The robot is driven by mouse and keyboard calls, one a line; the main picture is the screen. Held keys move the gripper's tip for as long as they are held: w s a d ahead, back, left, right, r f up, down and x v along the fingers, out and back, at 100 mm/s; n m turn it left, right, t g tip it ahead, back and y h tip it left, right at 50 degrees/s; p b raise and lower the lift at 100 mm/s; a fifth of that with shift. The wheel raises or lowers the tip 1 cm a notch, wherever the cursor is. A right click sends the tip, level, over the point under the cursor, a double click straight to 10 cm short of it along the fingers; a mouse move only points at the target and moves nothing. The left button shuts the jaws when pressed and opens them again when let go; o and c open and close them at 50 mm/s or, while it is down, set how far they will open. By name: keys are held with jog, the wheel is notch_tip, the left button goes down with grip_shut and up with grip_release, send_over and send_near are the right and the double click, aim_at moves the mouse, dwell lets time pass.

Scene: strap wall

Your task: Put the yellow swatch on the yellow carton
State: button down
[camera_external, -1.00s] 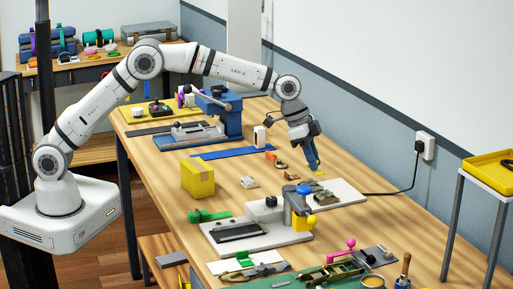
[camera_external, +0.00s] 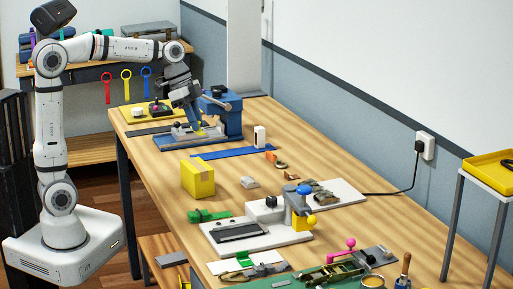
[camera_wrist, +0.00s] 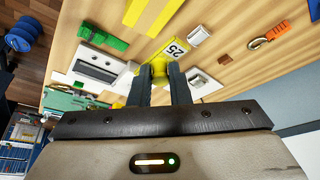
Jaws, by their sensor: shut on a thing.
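The yellow carton (camera_external: 198,180) stands upright on the wooden table left of centre; its top with a pale tape strip shows at the upper edge of the wrist view (camera_wrist: 150,12), partly cut off. The yellow swatch, marked 25 (camera_wrist: 172,49), is pinched between the fingertips of my gripper (camera_wrist: 160,70). In the outside view my gripper (camera_external: 200,129) is tilted downward near the blue vise-like machine, behind the carton and apart from it. The swatch is only a small yellow patch at the fingertips there.
The blue machine (camera_external: 220,112) stands close behind my gripper. A blue strap (camera_external: 232,153) lies between it and the carton. A white box (camera_external: 259,136) stands to the right. A white fixture plate (camera_external: 256,238) and green clip (camera_external: 207,216) lie nearer.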

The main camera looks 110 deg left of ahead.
aim_at(199, 165)
jog(key=shift+s+d+f, duration=0.15)
jog(key=shift+s+f, duration=0.2)
jog(key=shift+f, duration=0.05)
notch_tip(199, 165, down, 9)
jog(key=shift+f+b, duration=0.15)
jog(key=shift+b, duration=0.45)
jog(key=shift+f, duration=0.1)
jog(key=shift+f, duration=0.15)
jog(key=c, duration=1.4)
grip_release()
jog(key=shift+o, duration=0.2)
jog(key=shift+r, duration=0.55)
jog(key=p+v, duration=0.1)
jog(key=v, duration=1)
jog(key=shift+s+r, duration=0.15)
jog(key=shift+s, duration=0.1)
